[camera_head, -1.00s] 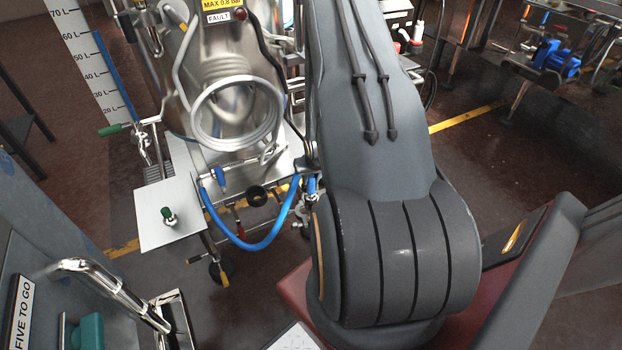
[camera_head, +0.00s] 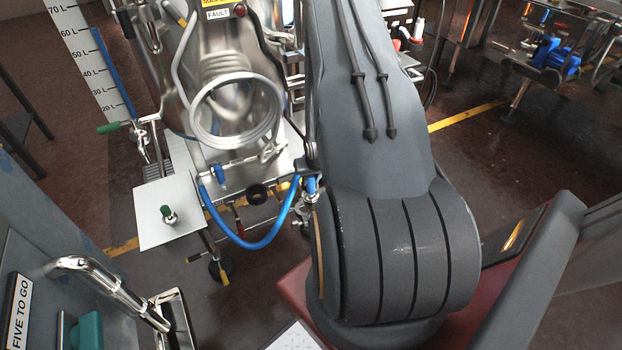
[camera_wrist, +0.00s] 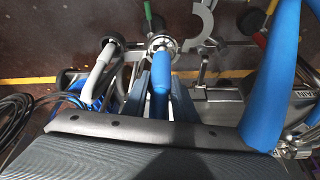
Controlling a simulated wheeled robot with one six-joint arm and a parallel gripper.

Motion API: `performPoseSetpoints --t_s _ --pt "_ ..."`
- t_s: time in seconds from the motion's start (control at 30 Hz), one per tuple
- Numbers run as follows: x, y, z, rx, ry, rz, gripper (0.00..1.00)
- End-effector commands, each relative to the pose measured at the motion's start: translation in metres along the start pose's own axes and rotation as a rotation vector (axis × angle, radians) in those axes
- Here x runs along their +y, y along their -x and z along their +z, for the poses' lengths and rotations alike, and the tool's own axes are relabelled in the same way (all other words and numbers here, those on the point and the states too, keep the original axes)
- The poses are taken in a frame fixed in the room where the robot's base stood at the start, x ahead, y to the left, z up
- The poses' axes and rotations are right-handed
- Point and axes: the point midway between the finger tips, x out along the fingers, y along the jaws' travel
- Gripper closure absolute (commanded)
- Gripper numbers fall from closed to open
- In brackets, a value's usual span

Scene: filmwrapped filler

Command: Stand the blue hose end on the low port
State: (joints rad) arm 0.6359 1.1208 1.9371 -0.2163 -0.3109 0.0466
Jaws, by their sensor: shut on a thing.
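The blue hose (camera_head: 242,242) hangs in a U-shaped loop below the steel vessel in the head view. Its right side rises to the edge of my arm. In the wrist view, my gripper (camera_wrist: 160,90) is shut on the blue hose end (camera_wrist: 160,76), one grey finger on each side. A round steel fitting (camera_wrist: 162,44) shows at the far tip of the hose end. I cannot tell whether it is the hose's ferrule alone or also the low port under it. A thick length of blue hose (camera_wrist: 280,60) crosses the right side of the wrist view.
The steel vessel (camera_head: 232,72) with its coiled pipe stands at centre left. A plate with a green-topped fitting (camera_head: 155,205) is at its front left. An open clamp (camera_wrist: 204,25) lies near the fitting. A grey hose (camera_wrist: 98,68) is left of my gripper. My arm covers the centre right.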

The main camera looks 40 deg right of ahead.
Motion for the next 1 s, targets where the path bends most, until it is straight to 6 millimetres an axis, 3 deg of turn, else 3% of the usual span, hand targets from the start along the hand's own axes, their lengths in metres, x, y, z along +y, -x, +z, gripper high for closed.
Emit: performPoseSetpoints --t_s 0.2,0.23,0.33,0.37,0.73,1.0 --pt "0.0 -0.002 0.0 0.001 0.0 0.0 1.0" --pt "0.0 -0.002 0.0 0.001 0.0 0.0 0.72" --pt "0.0 -0.001 0.0 0.001 0.0 0.0 0.55" --pt "0.0 -0.001 0.0 0.001 0.0 0.0 0.53" --pt "0.0 0.004 0.0 0.001 0.0 0.0 0.53" --pt "0.0 0.043 -0.001 0.002 0.0 0.0 0.53"
